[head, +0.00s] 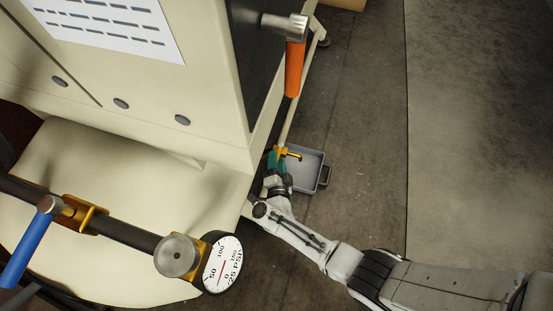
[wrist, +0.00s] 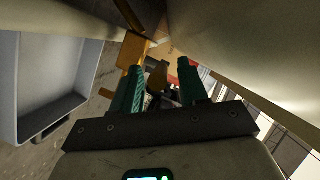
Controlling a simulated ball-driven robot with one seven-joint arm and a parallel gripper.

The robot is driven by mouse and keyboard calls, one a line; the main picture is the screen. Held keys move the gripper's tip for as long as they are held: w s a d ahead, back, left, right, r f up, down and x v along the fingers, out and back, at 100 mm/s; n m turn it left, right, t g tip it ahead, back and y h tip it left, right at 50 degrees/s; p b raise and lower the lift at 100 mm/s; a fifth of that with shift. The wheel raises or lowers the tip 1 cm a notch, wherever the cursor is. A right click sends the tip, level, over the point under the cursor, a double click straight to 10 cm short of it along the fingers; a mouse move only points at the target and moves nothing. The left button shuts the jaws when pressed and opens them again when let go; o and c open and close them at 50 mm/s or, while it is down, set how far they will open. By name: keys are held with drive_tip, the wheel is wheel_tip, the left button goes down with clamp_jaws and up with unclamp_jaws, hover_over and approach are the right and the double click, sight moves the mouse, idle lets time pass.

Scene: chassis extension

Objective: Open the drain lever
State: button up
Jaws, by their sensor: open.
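A small yellow-gold lever (head: 291,153), which looks like the drain lever, sits at the lower edge of the cream machine, just above a grey tray (head: 308,175). Yellow metal (wrist: 132,52) also shows in the wrist view, close to the tip of the left finger. My gripper (head: 277,159) has green fingers and is right beside the lever in the head view. In the wrist view my gripper (wrist: 162,78) is open, with a gap between its fingers. Whether a finger touches the lever is unclear.
The cream machine body (head: 190,140) stands directly left of my gripper. An orange-handled lever (head: 294,68) hangs above. A blue-handled lever (head: 27,250) and a pressure gauge (head: 222,264) are at lower left. Open floor (head: 365,130) lies to the right.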

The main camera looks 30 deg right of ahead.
drive_tip(key=shift+x, duration=0.75)
drive_tip(key=shift+d, duration=0.1)
clamp_jaws()
